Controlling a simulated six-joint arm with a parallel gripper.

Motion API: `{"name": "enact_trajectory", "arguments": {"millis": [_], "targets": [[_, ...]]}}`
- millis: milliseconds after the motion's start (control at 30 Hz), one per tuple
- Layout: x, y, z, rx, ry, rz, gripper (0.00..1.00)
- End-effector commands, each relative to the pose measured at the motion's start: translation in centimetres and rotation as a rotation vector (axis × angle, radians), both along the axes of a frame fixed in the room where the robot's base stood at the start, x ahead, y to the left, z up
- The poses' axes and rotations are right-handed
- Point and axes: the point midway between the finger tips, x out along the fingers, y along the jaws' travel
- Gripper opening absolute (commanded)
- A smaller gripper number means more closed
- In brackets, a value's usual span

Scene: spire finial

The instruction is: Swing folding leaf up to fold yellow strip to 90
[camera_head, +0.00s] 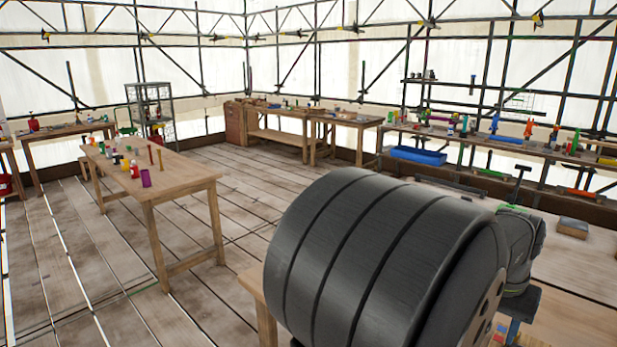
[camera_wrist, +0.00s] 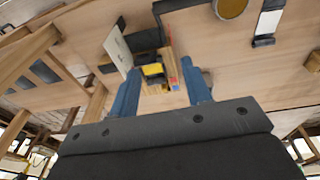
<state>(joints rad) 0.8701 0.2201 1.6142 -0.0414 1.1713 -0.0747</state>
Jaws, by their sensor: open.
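My gripper (camera_wrist: 158,68) shows in the wrist view as two blue fingers, spread apart with a clear gap. A small yellow piece (camera_wrist: 153,70) with dark parts around it lies in line with that gap, on or just above the wooden bench (camera_wrist: 225,60). I cannot tell its fold angle, or whether a finger touches it. A pale flat plate (camera_wrist: 117,45) with dark ends stands out just left of it, and a dark bar lies behind. I cannot tell which part is the folding leaf. In the head view, my own large dark arm hides most of the work area.
In the wrist view, a round brass-coloured disc (camera_wrist: 230,7) and a white strip with black ends (camera_wrist: 268,25) lie to the right. In the head view, a wooden table (camera_head: 150,180) with small coloured items stands at left. Floorboards between the benches are clear.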

Motion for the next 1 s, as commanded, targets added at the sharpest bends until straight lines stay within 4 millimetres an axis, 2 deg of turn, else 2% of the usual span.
{"name": "enact_trajectory", "arguments": {"millis": [100, 267, 333, 533, 867, 1000], "targets": [[0.1, -0.3, -2.4, 0.003, 0.001, 0.000, 0.44], [0.2, -0.6, -4.6, 0.001, 0.000, -0.001, 0.44], [0.2, -0.5, -3.4, -0.003, -0.003, -0.001, 0.44], [0.1, -0.4, -2.5, -0.001, -0.001, 0.000, 0.44], [0.1, -0.3, -2.6, 0.000, -0.001, 0.000, 0.44], [0.2, -0.5, -3.6, 0.001, 0.000, 0.000, 0.44]]}}
